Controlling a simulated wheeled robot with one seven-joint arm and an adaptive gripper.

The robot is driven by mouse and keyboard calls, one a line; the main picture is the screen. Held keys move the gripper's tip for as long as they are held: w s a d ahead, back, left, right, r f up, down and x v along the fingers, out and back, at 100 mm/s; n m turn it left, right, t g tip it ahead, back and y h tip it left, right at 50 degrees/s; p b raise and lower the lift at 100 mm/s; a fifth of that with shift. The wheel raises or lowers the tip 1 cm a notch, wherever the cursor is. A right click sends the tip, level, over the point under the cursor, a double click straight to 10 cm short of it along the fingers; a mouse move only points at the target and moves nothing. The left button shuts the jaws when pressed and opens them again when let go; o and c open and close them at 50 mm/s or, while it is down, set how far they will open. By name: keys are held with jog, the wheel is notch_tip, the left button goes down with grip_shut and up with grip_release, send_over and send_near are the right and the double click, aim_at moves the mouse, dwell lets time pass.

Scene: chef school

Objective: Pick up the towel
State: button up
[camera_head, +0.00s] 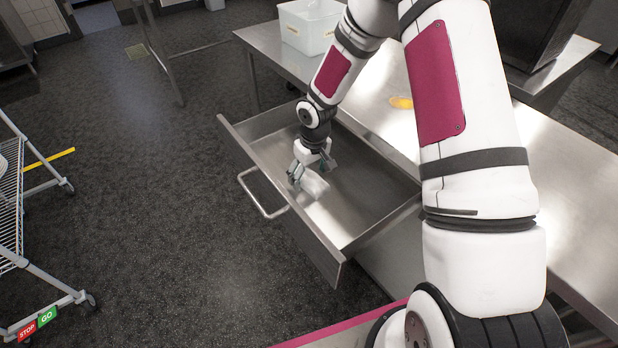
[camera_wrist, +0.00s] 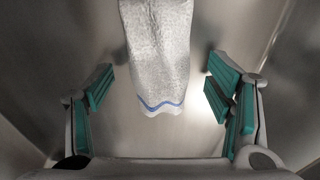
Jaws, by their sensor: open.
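The towel (camera_wrist: 156,52) is white with a blue stripe near its end. In the wrist view it lies on the bottom of the metal drawer, extending from the top edge to the middle. My gripper (camera_wrist: 160,92) is open, with its green-padded fingers apart on either side of the towel's lower end and not touching it. In the head view my gripper (camera_head: 310,176) reaches down into the open drawer (camera_head: 365,200). A small part of the towel (camera_head: 315,186) shows beside the fingers there; the rest is hidden by my gripper.
The drawer's front wall and handle (camera_head: 262,205) face the open floor at left. The steel table (camera_head: 560,175) holds a white bin (camera_head: 308,28) and a yellow object (camera_head: 401,102). A wire rack cart (camera_head: 12,200) stands at far left. The dark floor between is clear.

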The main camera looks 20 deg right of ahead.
aim_at(309, 174)
jog(key=shift+f, duration=0.2)
jog(key=c, duration=1.3)
jog(key=shift+r, duration=0.15)
notch_tip(309, 174, up, 10)
jog(key=shift+f, duration=0.1)
